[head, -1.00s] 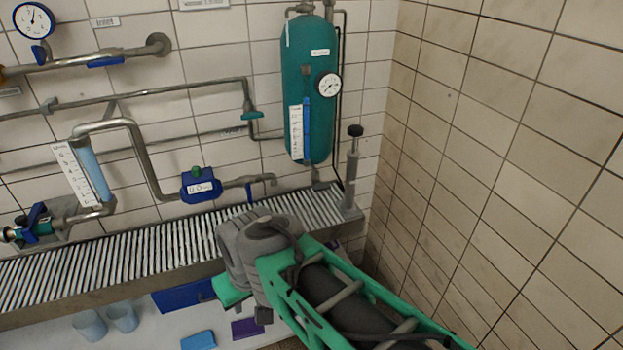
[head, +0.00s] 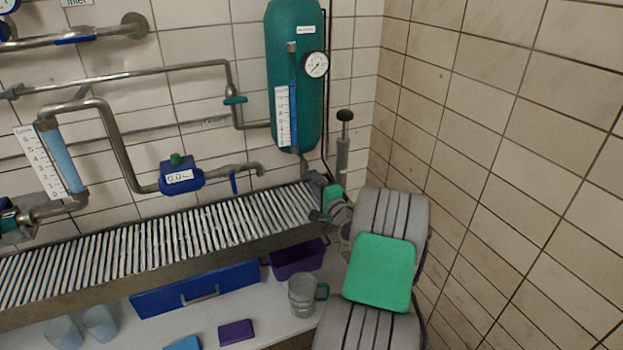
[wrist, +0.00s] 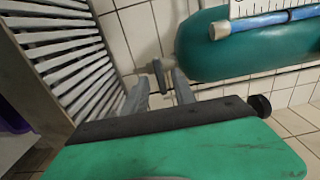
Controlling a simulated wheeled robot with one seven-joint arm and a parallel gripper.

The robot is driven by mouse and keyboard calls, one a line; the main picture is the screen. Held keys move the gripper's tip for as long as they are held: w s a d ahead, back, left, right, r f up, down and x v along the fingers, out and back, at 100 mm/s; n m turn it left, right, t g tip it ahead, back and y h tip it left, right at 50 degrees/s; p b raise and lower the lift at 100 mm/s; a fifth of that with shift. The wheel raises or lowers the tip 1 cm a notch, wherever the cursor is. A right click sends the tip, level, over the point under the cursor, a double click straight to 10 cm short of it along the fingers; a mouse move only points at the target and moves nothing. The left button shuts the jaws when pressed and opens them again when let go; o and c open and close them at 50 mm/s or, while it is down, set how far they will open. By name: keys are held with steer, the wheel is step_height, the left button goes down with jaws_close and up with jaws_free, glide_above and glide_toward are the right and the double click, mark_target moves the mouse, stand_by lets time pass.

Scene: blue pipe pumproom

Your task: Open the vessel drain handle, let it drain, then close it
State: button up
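The teal vessel (head: 282,60) hangs on the back wall, with a round gauge and a blue level tube on its front. It also shows at the top of the wrist view (wrist: 195,50). Below its bottom end is a small grey drain handle (wrist: 160,77), seen in the wrist view. My gripper (wrist: 161,82) is open, its two grey fingers apart with the handle between their tips. I cannot tell whether a finger touches it. In the head view my gripper (head: 322,200) is under the vessel at the grate's right end, and the drain handle is hard to make out.
A slatted metal grate (head: 150,240) runs below the pipes. A grey post with a black knob (head: 343,140) stands right of the vessel, near the tiled side wall (head: 510,150).

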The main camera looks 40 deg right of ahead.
steer(key=shift+x, duration=1.55)
steer(key=shift+c, duration=0.3)
jaws_close()
